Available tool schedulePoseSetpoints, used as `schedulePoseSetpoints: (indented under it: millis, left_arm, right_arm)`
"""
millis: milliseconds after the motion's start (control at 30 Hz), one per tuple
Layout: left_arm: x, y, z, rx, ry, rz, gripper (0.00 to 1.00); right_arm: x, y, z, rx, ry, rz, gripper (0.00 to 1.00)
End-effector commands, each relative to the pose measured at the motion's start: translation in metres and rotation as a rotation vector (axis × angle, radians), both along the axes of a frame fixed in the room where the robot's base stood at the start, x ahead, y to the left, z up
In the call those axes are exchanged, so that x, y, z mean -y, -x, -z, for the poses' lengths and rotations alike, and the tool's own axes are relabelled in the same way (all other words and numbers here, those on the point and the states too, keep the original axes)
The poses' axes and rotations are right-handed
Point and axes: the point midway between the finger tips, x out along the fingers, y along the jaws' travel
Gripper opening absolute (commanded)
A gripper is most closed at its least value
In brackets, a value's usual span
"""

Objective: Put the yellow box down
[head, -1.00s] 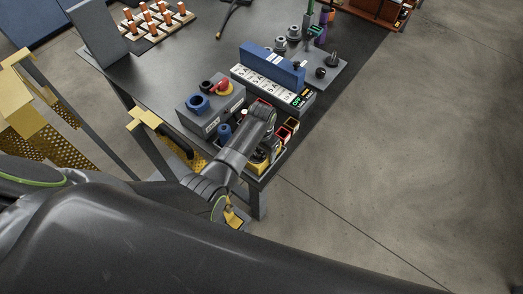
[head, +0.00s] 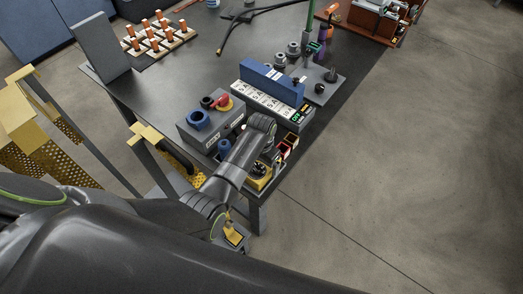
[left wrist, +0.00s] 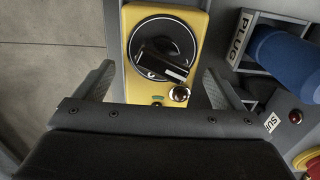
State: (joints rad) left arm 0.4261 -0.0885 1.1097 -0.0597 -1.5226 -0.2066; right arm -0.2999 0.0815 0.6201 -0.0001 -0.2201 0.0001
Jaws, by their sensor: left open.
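The yellow box (head: 259,183) is at the near corner of the dark table (head: 184,63), partly hidden by my left arm. In the left wrist view the yellow box (left wrist: 144,92) shows a black round dial with a knob, a small shiny button and a green mark. My left gripper (left wrist: 158,70) is open, with one finger on each side of the box. Small gaps seem to show between fingers and box, but contact is hard to judge. My right gripper is not in view.
A grey unit with blue socket and red switch (head: 211,122) stands left of my arm. A blue block (head: 272,82) lies behind. Small bins (head: 287,147) sit close by at the table edge. Open floor (head: 400,170) lies to the right.

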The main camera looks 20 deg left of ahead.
Motion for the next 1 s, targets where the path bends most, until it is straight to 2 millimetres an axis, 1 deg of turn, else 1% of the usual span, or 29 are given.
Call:
schedulePoseSetpoints:
  millis: [33,300,400,500,667,1000]
  left_arm:
    - [0.000,-0.001,-0.012,0.004,0.001,0.000,0.90]
    - [0.001,-0.001,-0.065,0.004,0.001,0.001,0.90]
    - [0.001,-0.001,-0.080,0.004,0.001,0.001,0.90]
    - [0.000,-0.001,-0.091,0.002,0.001,0.001,0.90]
    - [0.000,0.000,-0.099,0.000,0.001,0.001,0.90]
    - [0.000,0.000,-0.099,0.000,0.001,0.001,0.90]
  right_arm:
    - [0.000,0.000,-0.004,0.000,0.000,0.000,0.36]
    - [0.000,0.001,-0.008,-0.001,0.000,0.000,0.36]
    - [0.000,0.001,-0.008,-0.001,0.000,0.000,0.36]
    - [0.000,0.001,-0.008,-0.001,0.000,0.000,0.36]
    - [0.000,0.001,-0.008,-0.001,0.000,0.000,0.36]
    - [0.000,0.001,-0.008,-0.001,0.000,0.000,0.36]
